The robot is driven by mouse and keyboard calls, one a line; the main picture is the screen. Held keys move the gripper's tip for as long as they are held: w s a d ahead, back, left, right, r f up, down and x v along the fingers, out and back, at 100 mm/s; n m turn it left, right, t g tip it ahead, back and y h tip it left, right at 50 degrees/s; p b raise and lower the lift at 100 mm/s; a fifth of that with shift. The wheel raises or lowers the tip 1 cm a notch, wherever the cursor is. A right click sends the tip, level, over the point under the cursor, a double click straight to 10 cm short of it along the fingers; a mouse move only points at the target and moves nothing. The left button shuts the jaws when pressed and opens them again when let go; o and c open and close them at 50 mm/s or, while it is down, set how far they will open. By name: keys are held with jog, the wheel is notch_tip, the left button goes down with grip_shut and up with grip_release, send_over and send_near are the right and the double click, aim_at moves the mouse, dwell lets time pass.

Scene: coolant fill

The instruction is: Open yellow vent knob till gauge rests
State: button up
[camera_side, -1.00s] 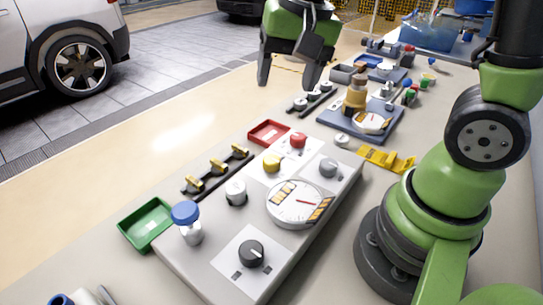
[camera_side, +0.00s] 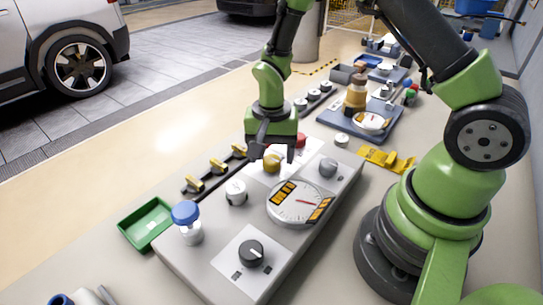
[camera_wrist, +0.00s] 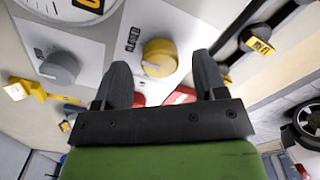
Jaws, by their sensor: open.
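The yellow vent knob (camera_side: 272,161) is on the grey panel, on a white plate behind the gauge. In the wrist view the yellow knob (camera_wrist: 159,57) lies just beyond and between the two fingertips. My gripper (camera_side: 271,152) is open and close over the knob, its fingers pointing down. In the wrist view my gripper (camera_wrist: 163,75) shows both dark fingers apart with nothing held. The round white gauge (camera_side: 294,203) has a red needle and dark orange-marked labels. Part of a gauge rim (camera_wrist: 70,10) shows at the wrist view's top left.
A red knob (camera_side: 300,140) is close behind the gripper and a grey knob (camera_side: 328,166) is to the right. A green tray (camera_side: 147,222) lies left.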

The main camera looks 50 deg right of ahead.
jog(key=shift+f, duration=0.7)
jog(key=c, duration=0.9)
